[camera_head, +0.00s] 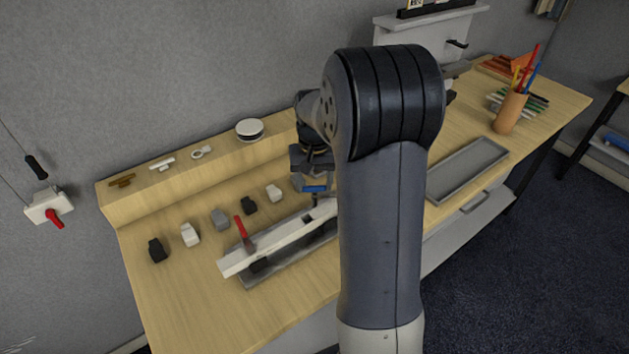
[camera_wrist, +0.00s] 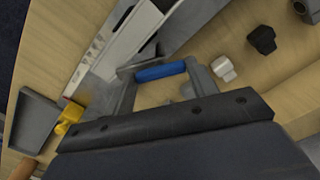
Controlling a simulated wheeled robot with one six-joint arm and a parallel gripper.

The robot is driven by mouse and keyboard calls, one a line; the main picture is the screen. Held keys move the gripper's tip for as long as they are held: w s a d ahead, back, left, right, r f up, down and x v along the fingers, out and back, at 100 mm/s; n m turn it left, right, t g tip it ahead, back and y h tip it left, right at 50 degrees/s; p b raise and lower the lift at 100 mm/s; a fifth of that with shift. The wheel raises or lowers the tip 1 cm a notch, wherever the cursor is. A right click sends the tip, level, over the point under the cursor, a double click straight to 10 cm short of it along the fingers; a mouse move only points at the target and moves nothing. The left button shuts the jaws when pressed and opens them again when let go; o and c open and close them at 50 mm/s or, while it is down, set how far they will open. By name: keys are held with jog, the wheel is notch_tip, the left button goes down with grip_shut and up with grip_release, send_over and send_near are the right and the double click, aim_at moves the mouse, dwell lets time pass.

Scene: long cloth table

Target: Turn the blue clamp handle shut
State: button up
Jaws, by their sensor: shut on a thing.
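The blue clamp handle (camera_wrist: 160,72) lies between the two grey fingers of my gripper (camera_wrist: 159,77) in the wrist view. The fingers are shut on its two ends. In the head view the blue handle (camera_head: 314,188) shows just below my gripper (camera_head: 313,178), beside the far end of a long white bar (camera_head: 275,238). The bar lies along a grey base. The clamp's body and pivot are mostly hidden by my gripper and arm. A red handle (camera_head: 240,229) stands upright near the bar's close end.
Several small dark, grey and white blocks (camera_head: 190,234) stand behind the bar. A raised wooden ledge (camera_head: 200,165) runs along the wall. A yellow part (camera_wrist: 70,115) and a grey tray (camera_wrist: 33,122) are at left in the wrist view. A pencil cup (camera_head: 509,112) stands far right.

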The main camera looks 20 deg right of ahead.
aim_at(314, 186)
jog(key=m, duration=0.6)
jog(key=shift+m, duration=0.3)
jog(key=m, duration=0.5)
jog(key=shift+m, duration=0.4)
jog(key=o, duration=1)
notch_tip(314, 186, up, 11)
jog(key=shift+f+b, duration=0.1)
jog(key=shift+b, duration=0.25)
notch_tip(314, 186, down, 11)
jog(key=shift+r+p, duration=0.1)
jog(key=shift+p, duration=0.35)
jog(key=shift+n, duration=0.3)
